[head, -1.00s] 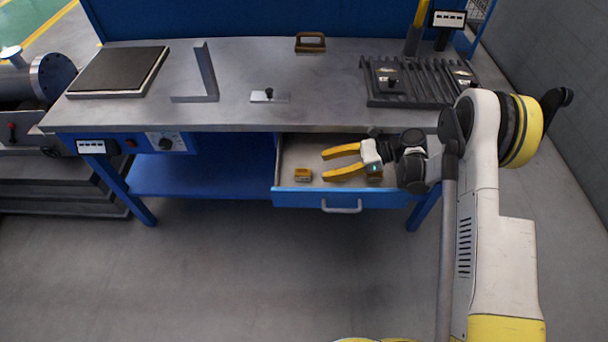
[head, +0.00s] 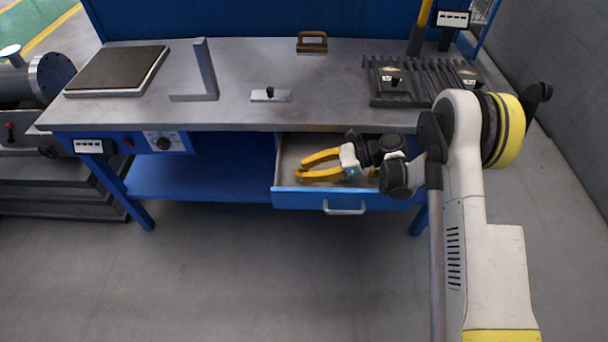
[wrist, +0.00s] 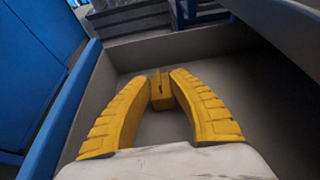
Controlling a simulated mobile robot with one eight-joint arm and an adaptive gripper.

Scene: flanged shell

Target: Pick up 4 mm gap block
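My gripper (head: 299,169) is low in the open drawer, with its two yellow fingers drawn together towards the tips. In the wrist view its fingertips (wrist: 162,78) lie on both sides of a small yellow block with a dark slot, the gap block (wrist: 162,101), and appear to press on it. The block seems to be at or near the drawer floor. In the head view the fingers mostly hide it. Its size marking cannot be read. A second small block that showed earlier is now largely hidden behind my wrist in the head view.
The blue-fronted drawer (head: 345,199) has walls close around my gripper. The workbench top (head: 235,110) above holds a dark plate (head: 118,70), an angle piece (head: 206,75), a small knobbed piece (head: 270,95), a brown-handled block (head: 312,42) and a slotted rack (head: 405,98).

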